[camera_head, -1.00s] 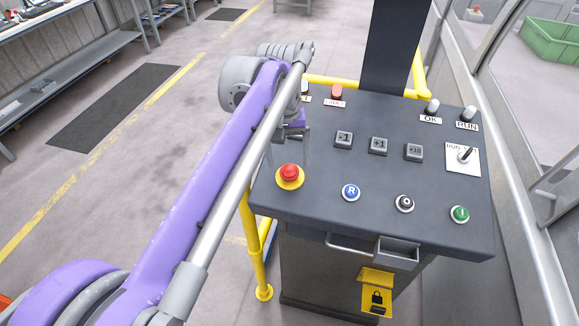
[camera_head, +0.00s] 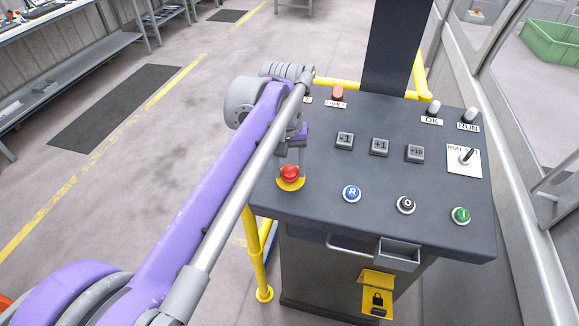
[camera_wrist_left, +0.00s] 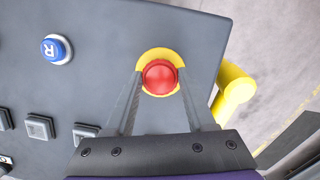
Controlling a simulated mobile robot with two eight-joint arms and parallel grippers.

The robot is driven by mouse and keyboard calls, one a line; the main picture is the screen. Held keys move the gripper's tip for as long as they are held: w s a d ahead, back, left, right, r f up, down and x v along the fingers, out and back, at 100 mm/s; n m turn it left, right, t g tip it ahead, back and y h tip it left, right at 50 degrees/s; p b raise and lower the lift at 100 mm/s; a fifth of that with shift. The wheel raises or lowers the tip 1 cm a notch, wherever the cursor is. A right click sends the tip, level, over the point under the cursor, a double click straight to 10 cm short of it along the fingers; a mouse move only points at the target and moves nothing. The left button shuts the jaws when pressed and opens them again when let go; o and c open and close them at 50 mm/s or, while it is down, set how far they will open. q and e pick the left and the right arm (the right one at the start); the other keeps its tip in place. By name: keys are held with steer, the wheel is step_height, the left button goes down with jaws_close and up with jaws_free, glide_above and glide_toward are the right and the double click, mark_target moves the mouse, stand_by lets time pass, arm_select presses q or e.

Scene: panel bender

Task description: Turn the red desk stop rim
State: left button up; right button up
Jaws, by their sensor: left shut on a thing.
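The red stop button (camera_head: 290,173) sits on a yellow round base (camera_head: 291,185) at the left front of the dark desk panel. In the left wrist view the red button (camera_wrist_left: 160,77) lies between the two fingers of my left gripper (camera_wrist_left: 159,80), with the yellow base (camera_wrist_left: 158,55) showing around its far side. The fingers are shut on the button's rim, one on each side. In the head view my left gripper (camera_head: 290,165) comes down at the button from behind, and the arm hides part of it. My right gripper is not in view.
A blue R button (camera_head: 352,193), a black O button (camera_head: 405,204) and a green button (camera_head: 460,215) line the desk's front. Grey square keys (camera_head: 380,147) sit behind them. A yellow rail (camera_head: 257,262) stands left of the desk. A handle and small tray are on the front.

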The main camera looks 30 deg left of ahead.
arm_select(q)
jaws_close()
steer(key=shift+m, duration=0.4)
steer(key=m, duration=0.2)
steer(key=shift+m+y+p, duration=0.3)
steer(key=shift+m+y, duration=0.1)
steer(key=shift+d+m+y, duration=0.15)
steer(key=shift+m+y, duration=0.35)
steer(key=shift+m, duration=1.6)
